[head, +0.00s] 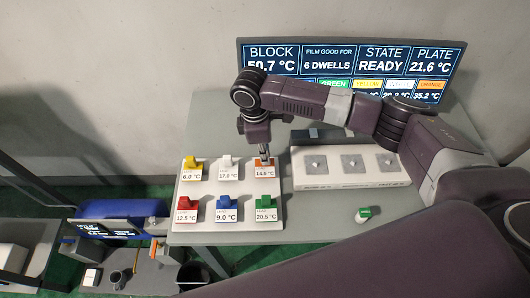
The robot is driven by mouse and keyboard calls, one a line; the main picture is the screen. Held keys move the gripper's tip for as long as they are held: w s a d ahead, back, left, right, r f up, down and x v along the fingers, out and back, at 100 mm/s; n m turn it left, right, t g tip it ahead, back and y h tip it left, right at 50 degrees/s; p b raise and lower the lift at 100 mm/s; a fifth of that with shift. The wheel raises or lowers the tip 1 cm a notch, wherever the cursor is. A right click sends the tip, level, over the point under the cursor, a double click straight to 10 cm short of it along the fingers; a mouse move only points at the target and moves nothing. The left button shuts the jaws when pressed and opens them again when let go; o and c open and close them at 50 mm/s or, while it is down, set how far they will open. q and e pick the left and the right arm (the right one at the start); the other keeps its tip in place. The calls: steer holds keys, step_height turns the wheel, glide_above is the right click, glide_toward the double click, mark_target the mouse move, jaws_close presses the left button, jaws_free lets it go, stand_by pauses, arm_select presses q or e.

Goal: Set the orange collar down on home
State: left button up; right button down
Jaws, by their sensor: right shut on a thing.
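The orange collar (259,163) is at the back right place of the white board (230,237), just above a label that reads about 14.0 °C. My right gripper (264,152) points down from above and is shut on the orange collar. It partly covers the collar, and I cannot tell if the collar rests fully on the board. No place marked "home" can be read. My left gripper is not in view.
Yellow (189,163), white (227,161), red (185,204), blue (223,202) and green (264,202) pieces stand close by on the board. Right of it is a pale block (340,182) with three grey plates. A display (350,60) stands behind.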

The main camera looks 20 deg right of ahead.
mark_target(260, 163)
steer(key=shift+f, duration=0.35)
steer(key=c, duration=1.9)
jaws_free()
step_height(260, 163, up, 12)
steer(key=a, duration=0.1)
steer(key=shift+w+a, duration=0.2)
steer(key=shift+f, duration=0.15)
